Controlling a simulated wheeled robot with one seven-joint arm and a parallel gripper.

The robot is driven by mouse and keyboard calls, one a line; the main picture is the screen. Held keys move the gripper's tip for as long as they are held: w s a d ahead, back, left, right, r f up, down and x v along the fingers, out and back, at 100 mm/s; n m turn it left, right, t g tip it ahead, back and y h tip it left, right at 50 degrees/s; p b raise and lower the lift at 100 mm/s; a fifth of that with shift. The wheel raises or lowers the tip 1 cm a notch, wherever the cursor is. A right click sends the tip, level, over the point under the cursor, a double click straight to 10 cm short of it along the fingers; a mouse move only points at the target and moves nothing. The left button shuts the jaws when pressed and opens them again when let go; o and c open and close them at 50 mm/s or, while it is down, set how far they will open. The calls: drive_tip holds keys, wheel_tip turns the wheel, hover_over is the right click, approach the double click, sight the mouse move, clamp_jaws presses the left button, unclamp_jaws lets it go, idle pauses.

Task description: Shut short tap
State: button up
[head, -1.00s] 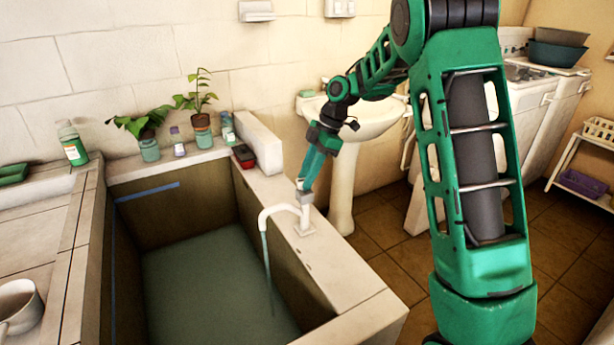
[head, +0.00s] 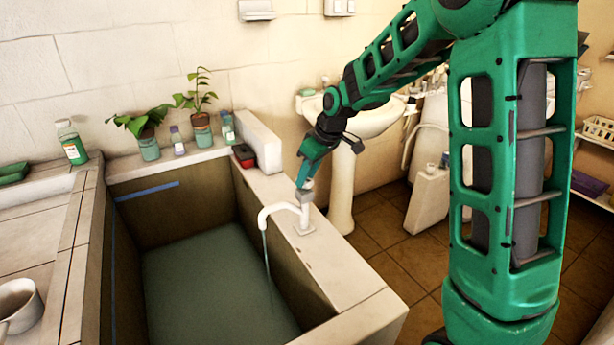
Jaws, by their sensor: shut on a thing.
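The short white tap (head: 282,209) stands on the right ledge of the basin, its spout bent over the water. A thin stream of water (head: 267,258) runs from the spout into the basin. My gripper (head: 305,195) points down onto the top of the tap, shut on its handle. The handle is mostly hidden by the jaws.
The basin (head: 345,305) holds greenish water. Potted plants (head: 148,150), bottles (head: 72,142) and a red item (head: 244,157) stand along its back ledge. A white pedestal sink (head: 375,122) is behind my arm. A cup (head: 18,305) is front left.

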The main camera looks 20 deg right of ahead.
drive_tip(key=m+h, duration=0.1)
drive_tip(key=m, duration=0.1)
drive_tip(key=m+t, duration=0.1)
drive_tip(key=m, duration=0.1)
drive_tip(key=shift+w+a+r+m+h, duration=0.1)
drive_tip(key=shift+w+r+m+h, duration=0.05)
drive_tip(key=shift+m+h, duration=0.25)
idle(0.4)
drive_tip(key=o, duration=1)
drive_tip(key=shift+o, duration=0.2)
drive_tip(key=v, duration=1)
drive_tip(key=shift+r, duration=0.25)
